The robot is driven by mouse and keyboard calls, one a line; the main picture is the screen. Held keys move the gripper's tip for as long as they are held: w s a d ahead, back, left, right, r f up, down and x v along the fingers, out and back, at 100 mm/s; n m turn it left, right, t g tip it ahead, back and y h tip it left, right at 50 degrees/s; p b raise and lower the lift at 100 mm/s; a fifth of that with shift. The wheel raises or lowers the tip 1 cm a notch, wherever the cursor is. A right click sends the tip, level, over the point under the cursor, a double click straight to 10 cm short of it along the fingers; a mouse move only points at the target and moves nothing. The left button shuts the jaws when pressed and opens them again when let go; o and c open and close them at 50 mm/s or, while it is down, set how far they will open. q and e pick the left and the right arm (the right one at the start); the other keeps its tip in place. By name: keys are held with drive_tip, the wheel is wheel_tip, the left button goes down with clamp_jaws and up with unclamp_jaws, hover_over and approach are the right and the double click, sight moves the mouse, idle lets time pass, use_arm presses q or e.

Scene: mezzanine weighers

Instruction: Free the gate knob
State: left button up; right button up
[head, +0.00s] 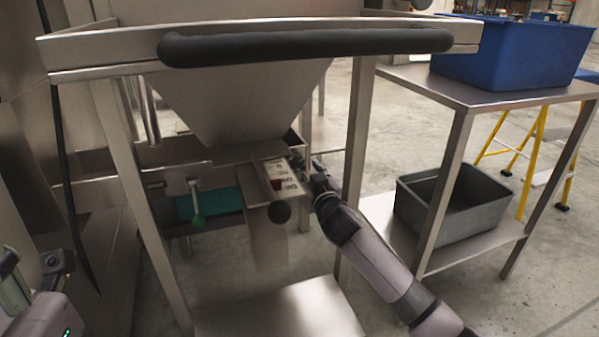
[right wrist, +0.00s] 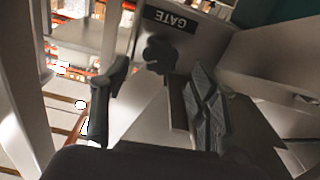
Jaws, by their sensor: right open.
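The gate knob (right wrist: 160,54) is a dark round knob below an upside-down GATE label (right wrist: 175,20) in the right wrist view. In the head view a black round knob (head: 279,211) sits at the front end of the metal slide under the hopper (head: 240,95). My right gripper (head: 313,174) reaches in from the right, beside this piece. In the wrist view its fingers (right wrist: 160,72) are open, with the knob ahead between them, apparently untouched. My left gripper's fingers do not show.
The frame's black padded bar (head: 305,45) crosses above, and its metal leg (head: 357,130) stands close to my right arm.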

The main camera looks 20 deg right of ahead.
sight(298, 162)
drive_tip(key=shift+w+b, duration=0.45)
drive_tip(key=shift+w, duration=1.15)
drive_tip(key=shift+c, duration=0.5)
drive_tip(key=c, duration=1.1)
